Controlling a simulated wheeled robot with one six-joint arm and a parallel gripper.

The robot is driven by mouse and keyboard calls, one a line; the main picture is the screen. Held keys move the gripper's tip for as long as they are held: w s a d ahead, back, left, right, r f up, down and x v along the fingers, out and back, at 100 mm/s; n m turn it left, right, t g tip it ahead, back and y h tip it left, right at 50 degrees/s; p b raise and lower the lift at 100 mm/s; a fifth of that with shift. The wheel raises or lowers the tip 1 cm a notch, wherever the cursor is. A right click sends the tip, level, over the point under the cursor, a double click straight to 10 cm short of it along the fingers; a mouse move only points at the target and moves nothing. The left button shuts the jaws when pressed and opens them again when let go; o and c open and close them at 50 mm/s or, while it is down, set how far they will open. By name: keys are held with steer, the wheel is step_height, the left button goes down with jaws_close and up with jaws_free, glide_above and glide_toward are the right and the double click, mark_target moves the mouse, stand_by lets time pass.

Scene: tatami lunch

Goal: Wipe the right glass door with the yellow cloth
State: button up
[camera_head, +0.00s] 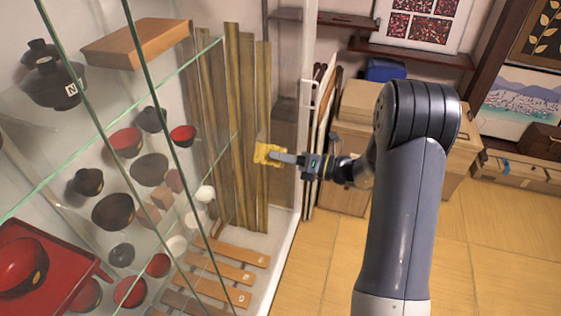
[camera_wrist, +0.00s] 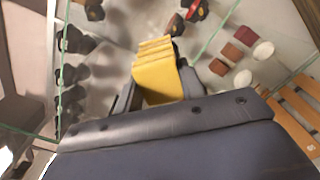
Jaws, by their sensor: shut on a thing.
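The yellow cloth (camera_head: 268,154) is folded and held at the tip of my gripper (camera_head: 286,158), which is shut on it. In the wrist view the cloth (camera_wrist: 158,75) stands out between the fingers of my gripper (camera_wrist: 155,98). The right glass door (camera_head: 225,130) is clear and hard to make out, with the cabinet's contents showing through it. The cloth is in front of the right part of the cabinet, over the bamboo poles as seen from the head. I cannot tell whether the cloth touches the glass.
Behind the glass are black and red bowls (camera_head: 113,211), a red tray (camera_head: 62,285), bamboo poles (camera_head: 246,125) and wooden slats (camera_head: 215,272). A white cabinet frame (camera_head: 285,262) and wooden boxes (camera_head: 372,105) stand to the right. The tatami floor (camera_head: 480,265) at right is clear.

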steer(key=shift+w+d+r, duration=0.95)
steer(key=shift+w+d, duration=0.6)
steer(key=shift+w, duration=2.35)
steer(key=shift+s+a, duration=0.85)
steer(key=shift+s, duration=1.25)
steer(key=shift+s+a, duration=0.9)
steer(key=shift+s, duration=1.2)
steer(key=shift+s+a, duration=0.85)
steer(key=shift+s, duration=1.25)
steer(key=shift+d, duration=0.15)
steer(key=shift+v, duration=2.8)
steer(key=shift+s, duration=0.1)
steer(key=shift+v, duration=1.45)
